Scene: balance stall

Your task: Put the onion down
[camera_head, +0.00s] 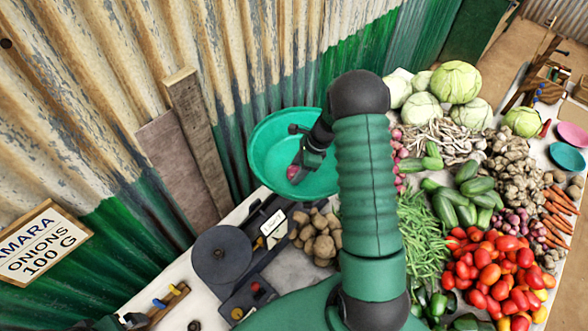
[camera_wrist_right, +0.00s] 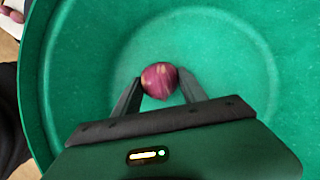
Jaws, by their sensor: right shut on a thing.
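A small red-purple onion (camera_head: 292,172) is between the fingertips of my right gripper (camera_head: 298,168), which is shut on it. It also shows in the right wrist view (camera_wrist_right: 160,79), pinched between two dark fingers. The onion is inside the rim of a round green basin (camera_head: 261,141), over its floor. I cannot tell whether it touches the floor. The basin fills most of the right wrist view (camera_wrist_right: 225,60) and holds nothing else that shows. A dark and green part at the bottom left edge looks like my left gripper (camera_head: 130,321); its fingers are not clear.
A balance scale with a dark round plate (camera_head: 220,254) stands in front of the basin, beside brown potatoes (camera_head: 318,238). Green beans (camera_head: 425,225), tomatoes (camera_head: 495,275) and cabbages (camera_head: 455,82) crowd the right. A corrugated wall (camera_head: 230,60) rises behind. A sign (camera_head: 42,243) hangs at left.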

